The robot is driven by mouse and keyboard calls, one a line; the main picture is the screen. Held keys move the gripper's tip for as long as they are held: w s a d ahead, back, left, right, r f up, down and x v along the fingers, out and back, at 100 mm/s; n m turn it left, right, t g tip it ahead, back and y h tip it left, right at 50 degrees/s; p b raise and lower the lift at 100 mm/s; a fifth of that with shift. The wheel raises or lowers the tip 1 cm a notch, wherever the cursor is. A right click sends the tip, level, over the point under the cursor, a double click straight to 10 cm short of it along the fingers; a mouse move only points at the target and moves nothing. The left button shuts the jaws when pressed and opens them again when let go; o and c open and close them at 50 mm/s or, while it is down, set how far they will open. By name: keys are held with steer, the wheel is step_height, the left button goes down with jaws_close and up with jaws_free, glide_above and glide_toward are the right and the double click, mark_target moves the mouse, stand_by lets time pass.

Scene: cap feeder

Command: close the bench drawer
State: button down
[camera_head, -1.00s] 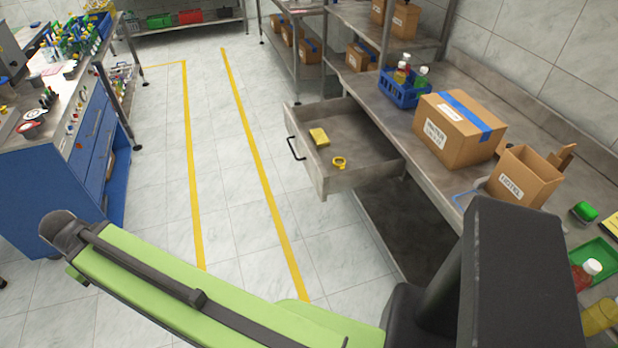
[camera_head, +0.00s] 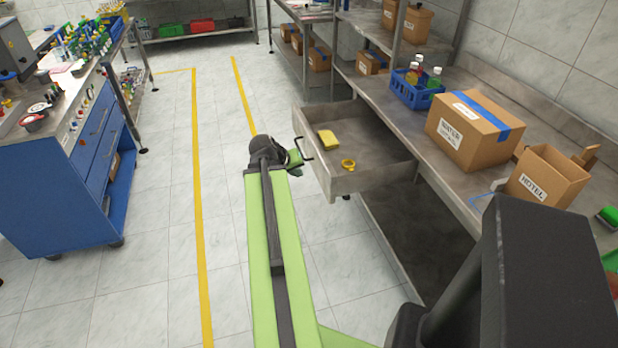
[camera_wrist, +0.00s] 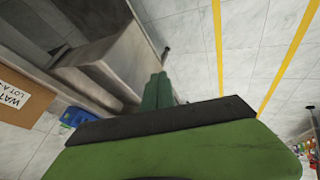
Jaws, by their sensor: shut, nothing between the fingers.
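The bench drawer (camera_head: 352,182) is pulled out from the grey bench (camera_head: 440,160) on the right. A yellow block (camera_head: 328,140) and a yellow ring-shaped item (camera_head: 348,165) lie in it. Its dark bar handle (camera_head: 303,149) is on the left-hand front. My gripper (camera_head: 295,166) is at the end of my green arm, just beside the handle and drawer front; whether it touches is unclear. In the wrist view my gripper's green fingers (camera_wrist: 157,92) are together and empty, with the drawer (camera_wrist: 115,62) close by on their left.
Boxes marked with labels, including a large taped cardboard box (camera_head: 470,132), and a blue crate (camera_head: 415,92) stand on the bench top. A blue workbench (camera_head: 70,175) is at the left. The tiled floor between is clear.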

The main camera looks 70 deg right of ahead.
steer(key=b, duration=0.7)
glide_toward(321, 180)
step_height(321, 180, down, 4)
steer(key=w, duration=0.2)
steer(key=shift+s+d+r, duration=0.2)
steer(key=shift+s+d, duration=0.4)
steer(key=shift+s, duration=0.15)
steer(key=shift+s+d+r, duration=0.15)
steer(key=shift+s+d, duration=0.5)
steer(key=shift+s, duration=0.05)
